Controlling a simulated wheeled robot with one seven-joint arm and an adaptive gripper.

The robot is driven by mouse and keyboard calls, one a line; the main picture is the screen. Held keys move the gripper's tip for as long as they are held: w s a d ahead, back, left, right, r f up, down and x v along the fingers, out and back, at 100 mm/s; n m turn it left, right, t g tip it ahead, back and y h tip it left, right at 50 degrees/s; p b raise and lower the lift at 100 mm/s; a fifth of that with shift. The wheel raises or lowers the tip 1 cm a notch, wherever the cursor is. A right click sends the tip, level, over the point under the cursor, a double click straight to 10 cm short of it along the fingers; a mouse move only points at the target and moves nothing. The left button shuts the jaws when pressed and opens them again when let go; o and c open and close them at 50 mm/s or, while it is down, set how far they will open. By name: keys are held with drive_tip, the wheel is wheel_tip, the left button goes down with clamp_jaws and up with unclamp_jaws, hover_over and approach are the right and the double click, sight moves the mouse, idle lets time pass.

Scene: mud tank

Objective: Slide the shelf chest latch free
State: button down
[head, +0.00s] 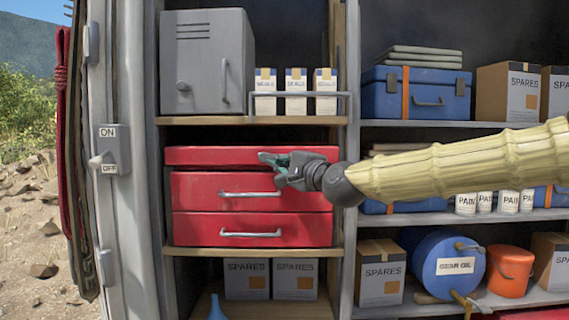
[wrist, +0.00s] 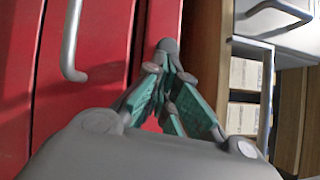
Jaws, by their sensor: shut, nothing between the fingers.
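The red chest (head: 252,195) stands on the middle shelf, with a lid on top and two drawers with metal handles below. It also shows in the wrist view (wrist: 105,60), turned sideways. My gripper (head: 264,157) is in front of the lid, right of its middle, with its teal fingers shut and empty. In the wrist view the fingertips (wrist: 169,72) come together at a small grey rounded piece (wrist: 167,46) on the red front, which may be the latch. I cannot tell whether they touch it.
A grey cabinet (head: 207,62) and several small seal boxes (head: 296,90) behind a rail (head: 345,95) stand on the shelf above. Spares boxes (head: 246,279) sit below. A wooden post (head: 349,180) rises right of the chest. An ON/OFF switch (head: 110,148) is at the left.

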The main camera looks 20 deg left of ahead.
sight(264, 161)
drive_tip(key=a, duration=0.1)
drive_tip(key=s+a, duration=0.1)
drive_tip(key=a, duration=0.1)
drive_tip(key=shift+a, duration=0.25)
drive_tip(key=shift+d, duration=0.1)
drive_tip(key=shift+d+b, duration=0.1)
drive_tip(key=shift+b, duration=0.2)
drive_tip(key=shift+w+d+f, duration=0.1)
drive_tip(key=shift+d+f, duration=0.05)
drive_tip(key=shift+d, duration=0.1)
drive_tip(key=w+d+b+v, duration=0.1)
drive_tip(key=b+v, duration=0.4)
drive_tip(key=v, duration=0.7)
drive_tip(key=shift+w+d, duration=0.25)
drive_tip(key=shift+d, duration=0.2)
drive_tip(key=shift+f, duration=0.2)
